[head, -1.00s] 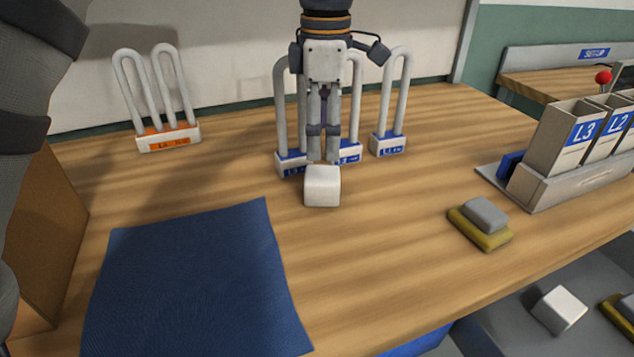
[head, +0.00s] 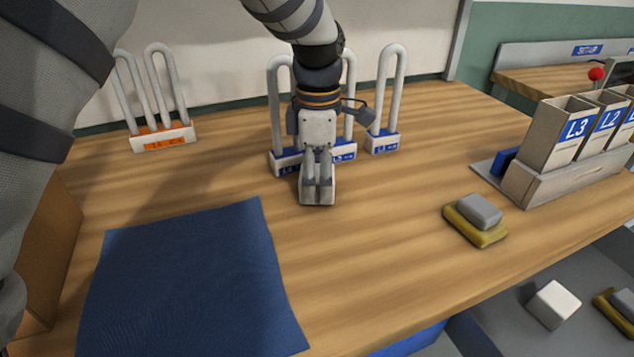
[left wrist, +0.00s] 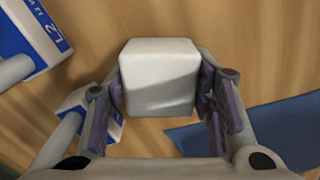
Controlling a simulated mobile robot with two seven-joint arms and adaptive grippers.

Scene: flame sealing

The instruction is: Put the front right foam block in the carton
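A white block (head: 303,193), which looks like a foam block, stands on the wooden bench under my left gripper (head: 318,198). In the left wrist view the block (left wrist: 158,78) sits between the two fingers of my left gripper (left wrist: 160,95), one at each side. The finger pads are very close to its sides; whether both touch is unclear. Another white block (head: 553,304) lies on a grey surface at the lower right. A brown, carton-like box (head: 50,255) stands at the left edge, partly hidden behind my arm. My right gripper is not seen.
A blue mat (head: 190,285) lies front left. Racks with upright loops, one orange-labelled (head: 163,137) and others blue-labelled (head: 383,142), stand at the back. A grey block on a yellow one (head: 476,220) and labelled bins (head: 567,130) are at right.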

